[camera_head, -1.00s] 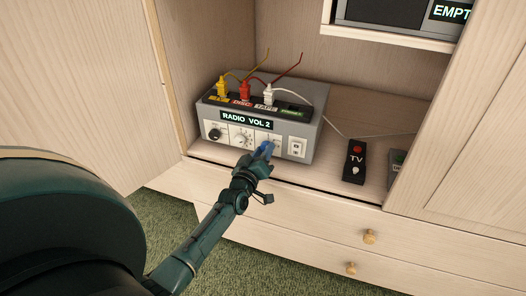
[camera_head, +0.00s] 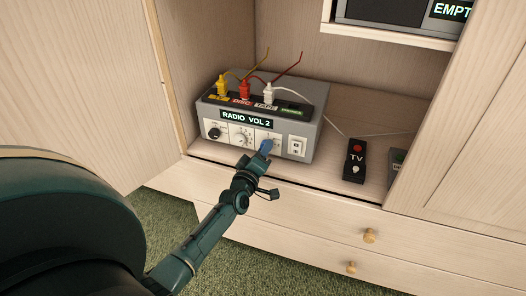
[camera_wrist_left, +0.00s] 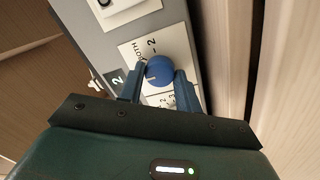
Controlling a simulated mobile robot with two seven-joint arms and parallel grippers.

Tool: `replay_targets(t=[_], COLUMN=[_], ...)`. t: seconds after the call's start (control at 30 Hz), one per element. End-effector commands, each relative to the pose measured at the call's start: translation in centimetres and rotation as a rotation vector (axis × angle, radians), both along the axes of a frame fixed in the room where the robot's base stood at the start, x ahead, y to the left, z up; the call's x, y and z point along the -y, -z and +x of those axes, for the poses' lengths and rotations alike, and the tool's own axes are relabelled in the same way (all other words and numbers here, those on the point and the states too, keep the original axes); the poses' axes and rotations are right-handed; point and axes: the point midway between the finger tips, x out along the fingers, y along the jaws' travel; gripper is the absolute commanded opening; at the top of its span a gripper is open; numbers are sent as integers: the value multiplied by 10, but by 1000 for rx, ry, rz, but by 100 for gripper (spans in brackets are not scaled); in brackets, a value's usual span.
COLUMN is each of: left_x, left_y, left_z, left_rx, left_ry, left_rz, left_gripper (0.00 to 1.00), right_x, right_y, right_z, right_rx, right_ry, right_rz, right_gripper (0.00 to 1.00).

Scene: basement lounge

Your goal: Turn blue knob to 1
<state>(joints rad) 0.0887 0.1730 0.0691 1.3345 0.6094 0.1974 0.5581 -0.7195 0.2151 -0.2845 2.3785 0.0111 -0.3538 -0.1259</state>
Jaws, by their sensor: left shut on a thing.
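The blue knob (camera_head: 266,146) is on the front of a grey radio box (camera_head: 318,128), right of a white dial. The box's display (camera_head: 247,119) reads "RADIO VOL 2". My left gripper (camera_head: 262,153) reaches the knob from the front. In the left wrist view the blue knob (camera_wrist_left: 159,70) sits between the two fingers of my left gripper (camera_wrist_left: 160,80), which are shut on it. A white plate with numbers lies around the knob; "2" shows above it and small figures below, partly hidden by a finger. My right gripper is not in view.
Yellow, red and white plugs (camera_head: 244,90) with cables stand on the box top. The cabinet door (camera_head: 85,80) stands open at left. Drawers with wooden knobs (camera_head: 369,236) are below.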

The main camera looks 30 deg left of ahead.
Motion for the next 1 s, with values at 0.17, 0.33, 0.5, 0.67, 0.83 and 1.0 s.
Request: replay_targets(t=[0.17,0.33,0.5,0.67,0.83,1.0], left_x=[0,0,0,1,4,11], left_y=[1,0,0,0,0,1], left_z=[0,0,0,-2,-21,-59], left_rx=[-1,-1,-1,-1,-3,-5], left_ry=[0,0,0,0,1,0], left_rz=[-3,-2,-1,-1,-1,-1], left_gripper=[37,51,55,55,55,55], right_x=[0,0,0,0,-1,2], right_y=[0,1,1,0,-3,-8], right_z=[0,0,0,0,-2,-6], right_rx=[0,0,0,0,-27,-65], right_ry=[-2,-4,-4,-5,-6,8], right_rz=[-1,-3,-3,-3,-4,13], right_gripper=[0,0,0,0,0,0])
